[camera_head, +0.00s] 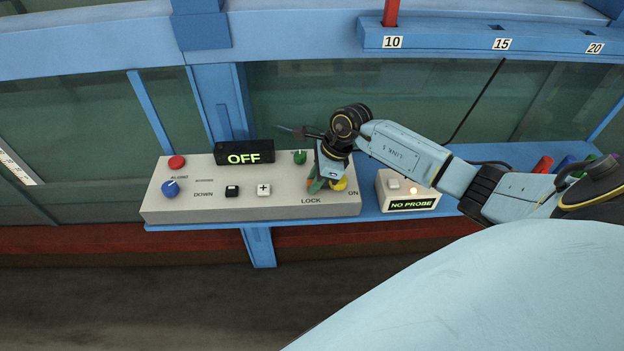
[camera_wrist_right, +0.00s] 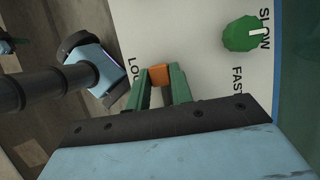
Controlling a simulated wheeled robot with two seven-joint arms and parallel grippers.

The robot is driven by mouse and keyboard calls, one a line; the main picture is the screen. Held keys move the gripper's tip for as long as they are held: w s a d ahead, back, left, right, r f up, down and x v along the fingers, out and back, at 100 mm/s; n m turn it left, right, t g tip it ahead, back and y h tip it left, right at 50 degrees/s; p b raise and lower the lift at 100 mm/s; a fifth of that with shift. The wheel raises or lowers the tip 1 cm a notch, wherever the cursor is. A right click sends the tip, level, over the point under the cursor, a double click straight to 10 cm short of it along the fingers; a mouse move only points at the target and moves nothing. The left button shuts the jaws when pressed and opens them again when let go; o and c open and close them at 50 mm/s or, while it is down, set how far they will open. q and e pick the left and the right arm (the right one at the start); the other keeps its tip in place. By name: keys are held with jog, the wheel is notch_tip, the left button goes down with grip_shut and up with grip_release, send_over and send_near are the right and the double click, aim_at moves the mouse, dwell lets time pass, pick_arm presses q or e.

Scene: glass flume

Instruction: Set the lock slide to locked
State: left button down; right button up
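The orange lock slide (camera_wrist_right: 160,75) shows in the right wrist view, near the partly hidden LOCK lettering on the grey console. My right gripper (camera_wrist_right: 161,82) has its green fingers on both sides of it, with no clear gap, so it looks shut on the slide. In the head view my right gripper (camera_head: 316,186) reaches down to the front right of the console (camera_head: 215,207), above the LOCK label. Only a bit of orange shows there beside the fingers. Which end the slide is at cannot be told. My left gripper is not in the head view.
The console carries a red button (camera_head: 177,162), a blue knob (camera_head: 170,188), a green knob (camera_head: 299,157), a yellow knob (camera_head: 339,184) close to my gripper and a display (camera_head: 244,153) reading OFF. A box (camera_head: 408,191) reading NO PROBE stands to the right.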

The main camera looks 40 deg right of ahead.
jog(key=o, duration=0.4)
jog(key=shift+s+d, duration=0.1)
jog(key=shift+d, duration=0.1)
jog(key=shift+o, duration=0.2)
jog(key=b+v, duration=0.1)
jog(key=v, duration=1.2)
jog(key=shift+r+b, duration=0.25)
jog(key=shift+b, duration=0.05)
jog(key=shift+a, duration=0.15)
